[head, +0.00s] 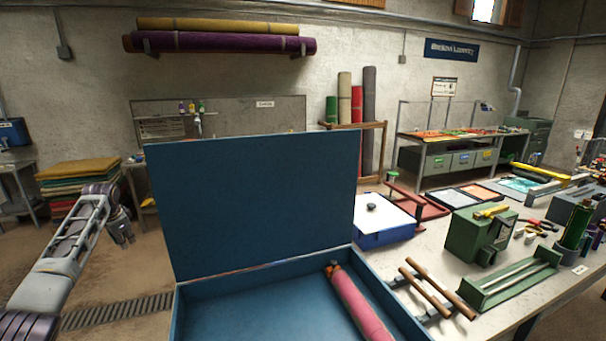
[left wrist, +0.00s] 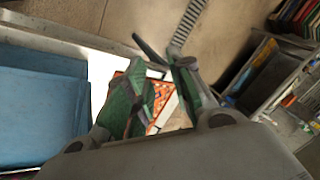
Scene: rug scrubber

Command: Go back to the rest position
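My left gripper (head: 122,236) hangs in the air at the left of the head view, over the floor and left of the open blue case (head: 255,205). In the left wrist view its two fingers (left wrist: 158,88) stand apart with nothing held between them. My right arm and right gripper are not in the head view. A pink roll (head: 357,305) lies inside the blue case, apart from my left gripper.
A work table (head: 405,262) on the right holds a green machine (head: 480,232), a green tray (head: 510,278) and a blue-sided box (head: 383,220). Folded rugs (head: 78,180) are stacked at the left. A floor grate (head: 118,310) lies below my left arm.

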